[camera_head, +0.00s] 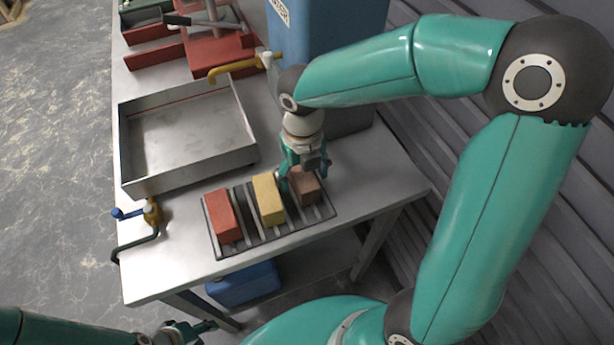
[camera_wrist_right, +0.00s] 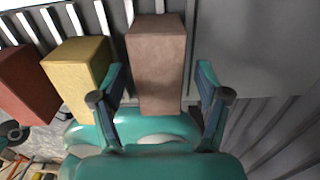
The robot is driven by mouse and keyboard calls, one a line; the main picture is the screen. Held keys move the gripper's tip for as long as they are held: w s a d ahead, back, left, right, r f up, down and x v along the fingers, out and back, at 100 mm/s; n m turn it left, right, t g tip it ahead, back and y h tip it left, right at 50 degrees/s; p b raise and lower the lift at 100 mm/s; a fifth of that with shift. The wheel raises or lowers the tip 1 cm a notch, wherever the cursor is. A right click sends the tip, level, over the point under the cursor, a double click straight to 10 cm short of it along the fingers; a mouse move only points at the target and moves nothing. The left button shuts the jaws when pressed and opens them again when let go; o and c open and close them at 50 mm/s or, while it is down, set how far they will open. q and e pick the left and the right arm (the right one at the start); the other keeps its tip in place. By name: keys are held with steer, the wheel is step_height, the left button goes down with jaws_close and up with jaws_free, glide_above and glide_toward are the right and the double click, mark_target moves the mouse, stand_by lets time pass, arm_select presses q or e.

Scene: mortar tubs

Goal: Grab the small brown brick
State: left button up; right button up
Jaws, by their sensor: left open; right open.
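The small brown brick (camera_head: 304,189) lies at the right end of a slotted rack (camera_head: 292,222) on the metal table. It also shows in the right wrist view (camera_wrist_right: 157,62). My right gripper (camera_head: 304,176) is open with its fingers at the brown brick. In the right wrist view the fingers (camera_wrist_right: 160,97) stand on either side of the brick's near end, with a gap on the right side. My left gripper (camera_head: 188,330) is low at the bottom left, away from the table top, open and empty.
A yellow brick (camera_head: 268,199) and a red brick (camera_head: 224,216) lie on the same rack, left of the brown one. A corrugated wall (camera_head: 420,130) is at right.

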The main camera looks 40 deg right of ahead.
steer(key=shift+f, duration=0.95)
steer(key=shift+c, duration=0.3)
steer(key=shift+r, duration=0.1)
jaws_close()
